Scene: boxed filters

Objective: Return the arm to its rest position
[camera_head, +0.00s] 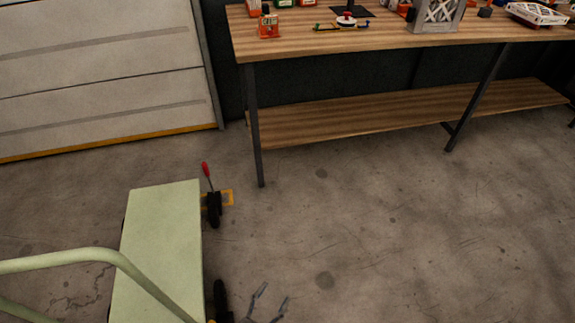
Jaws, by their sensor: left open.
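My left gripper (274,292) shows at the bottom edge of the head view, right of the pale green cart. Its two thin grey fingers are spread apart with nothing between them. It appears over the bare concrete floor, and most of its arm is out of frame. My right gripper is not in view. A small orange box (269,27) stands near the left front corner of the wooden workbench (330,43), far from my left gripper.
The pale green cart (165,240) has a tubular handle (75,258) and dark wheels. A red-handled tool (206,170) rises near its far wheel. The bench holds several boxes and a grey crate (437,14). A light panelled door (100,75) closes the back left. The right floor is clear.

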